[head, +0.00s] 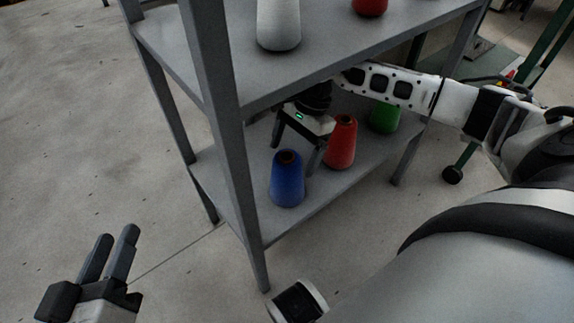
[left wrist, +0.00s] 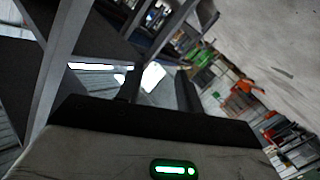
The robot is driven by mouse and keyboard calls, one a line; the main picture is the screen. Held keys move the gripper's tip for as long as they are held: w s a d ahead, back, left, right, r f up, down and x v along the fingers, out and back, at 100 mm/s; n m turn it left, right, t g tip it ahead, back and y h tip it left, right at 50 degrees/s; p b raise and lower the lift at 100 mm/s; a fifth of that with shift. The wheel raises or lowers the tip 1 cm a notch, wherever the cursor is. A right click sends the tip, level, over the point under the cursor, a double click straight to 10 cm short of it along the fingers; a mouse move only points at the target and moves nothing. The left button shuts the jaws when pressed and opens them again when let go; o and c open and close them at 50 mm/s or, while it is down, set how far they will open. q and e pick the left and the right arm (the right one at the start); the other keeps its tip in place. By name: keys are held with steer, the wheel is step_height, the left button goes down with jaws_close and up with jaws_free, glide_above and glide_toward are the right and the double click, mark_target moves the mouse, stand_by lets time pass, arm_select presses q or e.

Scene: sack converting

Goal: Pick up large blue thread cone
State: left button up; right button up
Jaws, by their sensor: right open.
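The large blue thread cone (head: 287,181) stands upright on the lower shelf (head: 335,185) of a grey rack, near its front left corner. My right gripper (head: 293,157) reaches in under the upper shelf, with its fingers pointing down. It is open and empty, just above and behind the blue cone's top; I cannot tell whether a finger touches the cone. My left gripper (head: 118,235) is open and empty over the floor at the lower left. Its two separated fingers also show in the left wrist view (left wrist: 160,85); no cone shows there.
A red cone (head: 341,143) stands close to the right of the blue one, near a right finger. A green cone (head: 384,117) stands farther right. The upper shelf (head: 222,62) holds a white cone (head: 278,24) and another red cone (head: 369,6). A rack post (head: 226,150) stands left of the blue cone.

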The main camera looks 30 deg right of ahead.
mark_target(287, 177)
steer(key=shift+b+x, duration=0.8)
steer(key=shift+x, duration=0.3)
steer(key=b+x, duration=0.1)
steer(key=x, duration=0.1)
steer(key=shift+a+f, duration=0.1)
steer(key=shift+f, duration=0.2)
steer(key=shift+a+f, duration=0.1)
steer(key=shift+f, duration=0.05)
arm_select(q)
steer(key=shift+w+r+t+h, duration=0.3)
steer(key=shift+r+t+h, duration=0.2)
steer(key=shift+r+h, duration=0.15)
arm_select(e)
steer(key=c, duration=1.8)
steer(key=shift+o, duration=0.2)
steer(key=shift+r, duration=0.25)
